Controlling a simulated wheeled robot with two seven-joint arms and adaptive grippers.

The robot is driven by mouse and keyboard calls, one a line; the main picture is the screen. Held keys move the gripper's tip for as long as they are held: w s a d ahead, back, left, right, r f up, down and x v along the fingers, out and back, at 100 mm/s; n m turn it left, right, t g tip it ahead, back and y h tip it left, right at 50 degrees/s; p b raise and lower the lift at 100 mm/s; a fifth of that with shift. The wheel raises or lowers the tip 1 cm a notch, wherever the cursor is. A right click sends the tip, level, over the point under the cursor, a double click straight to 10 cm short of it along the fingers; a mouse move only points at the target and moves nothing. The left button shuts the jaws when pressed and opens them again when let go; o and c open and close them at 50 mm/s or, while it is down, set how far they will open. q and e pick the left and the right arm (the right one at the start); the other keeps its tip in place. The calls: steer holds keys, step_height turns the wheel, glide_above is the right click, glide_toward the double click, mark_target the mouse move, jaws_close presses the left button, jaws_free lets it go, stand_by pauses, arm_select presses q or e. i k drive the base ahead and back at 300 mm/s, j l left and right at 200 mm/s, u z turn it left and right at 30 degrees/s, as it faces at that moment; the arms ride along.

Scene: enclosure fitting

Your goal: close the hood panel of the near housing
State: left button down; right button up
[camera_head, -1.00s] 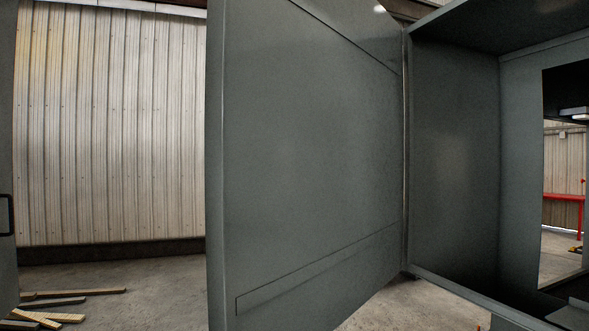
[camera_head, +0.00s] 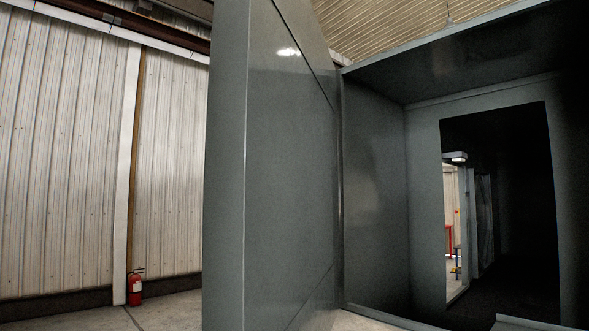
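The near housing (camera_head: 374,190) is a large grey box with its front open, on the right of the head view. Its hood panel (camera_head: 285,180) is a tall grey panel hinged at the housing's left edge. The panel stands wide open, swung out toward me, with its outer edge (camera_head: 225,180) nearest the camera. The lower end of the panel runs out of the picture. Neither of my grippers is in view, so I cannot see where they are relative to the panel.
The housing's back wall has a rectangular opening (camera_head: 505,215), dark inside. A red fire extinguisher (camera_head: 135,288) stands by the corrugated wall (camera_head: 60,150) at the left. Bare concrete floor (camera_head: 170,312) shows between the wall and the panel.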

mark_target(271, 248)
steer(key=i+j+z, duration=0.25)
steer(key=j, duration=0.25)
steer(key=j+z, duration=0.2)
steer(key=j, duration=0.3)
steer(key=i+j+z, duration=0.25)
steer(key=j, duration=0.3)
steer(key=j+z, duration=0.2)
steer(key=j, duration=0.35)
steer(key=k, duration=0.05)
